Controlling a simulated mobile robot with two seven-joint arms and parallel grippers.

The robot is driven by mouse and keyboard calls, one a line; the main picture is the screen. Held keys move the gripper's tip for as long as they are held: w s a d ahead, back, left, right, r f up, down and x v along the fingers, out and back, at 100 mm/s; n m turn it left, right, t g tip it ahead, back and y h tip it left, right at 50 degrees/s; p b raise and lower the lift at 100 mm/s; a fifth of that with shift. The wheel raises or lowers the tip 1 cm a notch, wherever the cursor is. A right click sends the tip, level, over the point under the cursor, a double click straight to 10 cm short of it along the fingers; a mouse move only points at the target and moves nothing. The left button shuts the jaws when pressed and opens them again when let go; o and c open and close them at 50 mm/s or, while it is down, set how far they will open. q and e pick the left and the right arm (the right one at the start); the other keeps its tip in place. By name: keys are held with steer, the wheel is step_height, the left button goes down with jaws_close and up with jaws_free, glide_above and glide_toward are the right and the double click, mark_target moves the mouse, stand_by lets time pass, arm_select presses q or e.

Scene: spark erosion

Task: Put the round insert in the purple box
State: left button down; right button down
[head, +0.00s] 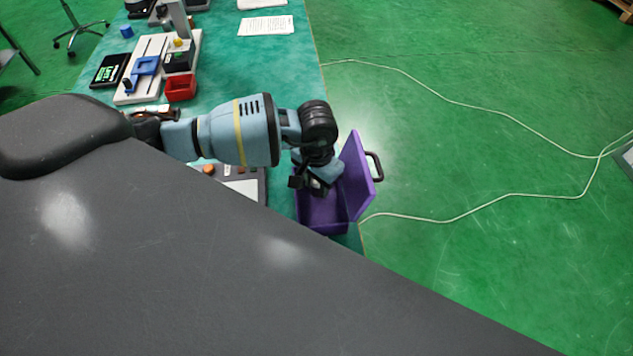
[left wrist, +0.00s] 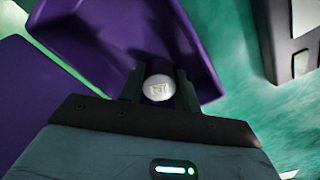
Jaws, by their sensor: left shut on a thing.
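The purple box (head: 313,216) stands open near the table's right edge in the head view. Its lid (head: 356,175), with a dark handle, stands raised on the right side. My left gripper (head: 312,188) is over the box's opening. In the left wrist view the left gripper (left wrist: 158,90) is shut on the round insert (left wrist: 158,88), a pale disc with a mark on its face. The purple box (left wrist: 133,38) shows behind it in that view. The head view hides the insert. My right gripper is not in view.
A dark device with a light panel (head: 243,187) stands left of the box. A red bin (head: 181,88) and a white fixture base (head: 128,97) with blue parts are farther back. Papers (head: 265,26) lie at the back. A cable runs over the green floor right of the table.

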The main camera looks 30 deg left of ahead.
arm_select(q)
steer(key=shift+f, duration=0.2)
steer(key=c, duration=1)
jaws_free()
steer(key=shift+r, duration=0.15)
step_height(320, 180, up, 12)
steer(key=shift+r+b, duration=0.1)
steer(key=shift+b, duration=0.2)
